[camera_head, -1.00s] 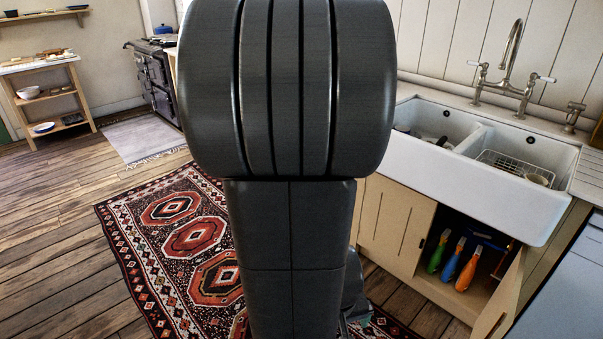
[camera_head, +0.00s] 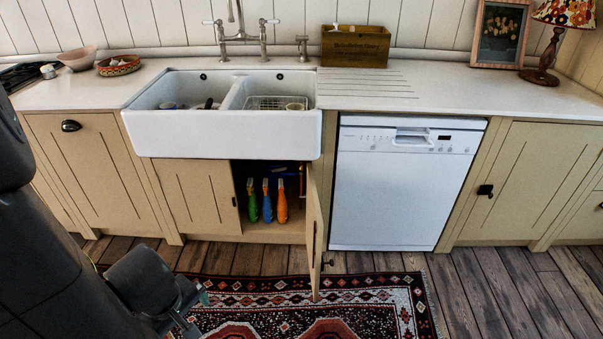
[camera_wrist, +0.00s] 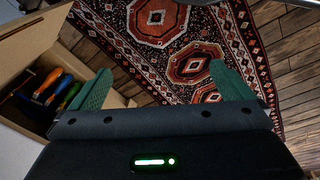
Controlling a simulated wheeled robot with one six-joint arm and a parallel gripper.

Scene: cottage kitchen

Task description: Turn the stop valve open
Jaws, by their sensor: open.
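The stop valve cannot be made out for certain in either view. Under the sink, an open cabinet (camera_head: 270,232) shows a thin copper-coloured pipe (camera_head: 302,181) at its right, partly hidden by the open door (camera_head: 314,225). My gripper (camera_head: 196,308) is at the lower left in the head view, low over the rug, in front of the cabinet and outside it. In the wrist view, the green fingers of my gripper (camera_wrist: 163,88) are wide apart with nothing between them. The cabinet interior (camera_wrist: 35,118) is left of the fingers there.
Several spray bottles (camera_head: 267,203) stand inside the cabinet. The open door juts toward me. A double sink (camera_head: 220,146) is above, and a white dishwasher (camera_head: 405,195) is to the right. A patterned rug (camera_head: 385,300) lies on the open floor in front.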

